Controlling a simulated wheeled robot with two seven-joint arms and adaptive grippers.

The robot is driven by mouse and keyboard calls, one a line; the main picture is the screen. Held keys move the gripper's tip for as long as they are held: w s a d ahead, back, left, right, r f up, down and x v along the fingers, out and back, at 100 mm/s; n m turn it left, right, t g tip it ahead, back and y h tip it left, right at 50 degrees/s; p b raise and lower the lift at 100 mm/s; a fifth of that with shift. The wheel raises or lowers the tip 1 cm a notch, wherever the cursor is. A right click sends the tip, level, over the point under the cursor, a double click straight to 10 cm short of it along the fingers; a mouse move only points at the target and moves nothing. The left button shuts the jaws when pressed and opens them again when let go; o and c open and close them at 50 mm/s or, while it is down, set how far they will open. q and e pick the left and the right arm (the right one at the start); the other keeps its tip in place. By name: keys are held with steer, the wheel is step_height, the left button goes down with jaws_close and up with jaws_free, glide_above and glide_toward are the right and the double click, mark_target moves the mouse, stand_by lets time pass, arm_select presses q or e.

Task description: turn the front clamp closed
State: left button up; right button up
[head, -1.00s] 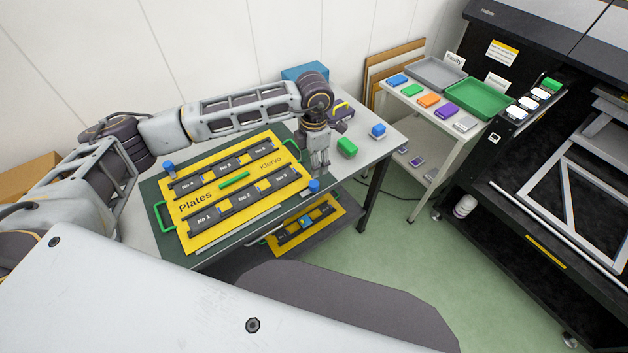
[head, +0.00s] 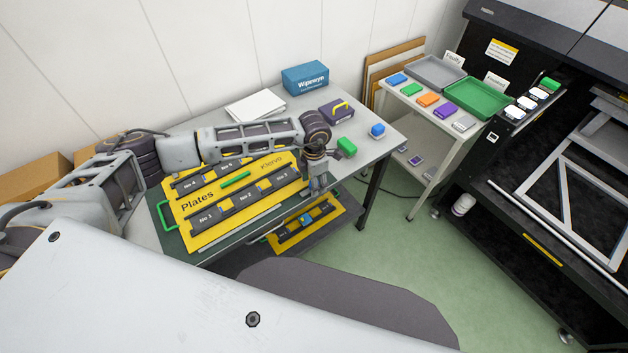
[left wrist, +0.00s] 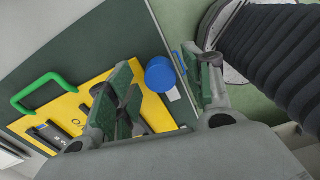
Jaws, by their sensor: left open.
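The front clamp shows in the left wrist view as a round blue knob (left wrist: 160,74) beside a small pale metal piece, at the edge of the green board (left wrist: 72,45). My left gripper (left wrist: 167,88) is open, with one finger on each side of the knob in the picture. Whether the fingers touch it I cannot tell. In the head view my left gripper (head: 318,190) points down at the board's right front corner and hides the clamp. The yellow Plates panel (head: 190,227) lies on the board. The back clamp is hidden behind my left arm. My right gripper is out of view.
A green handle (head: 166,216) rises at the board's left end. A lower shelf holds another yellow panel (head: 325,222).

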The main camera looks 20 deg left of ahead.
arm_select(q)
steer(key=c, duration=1)
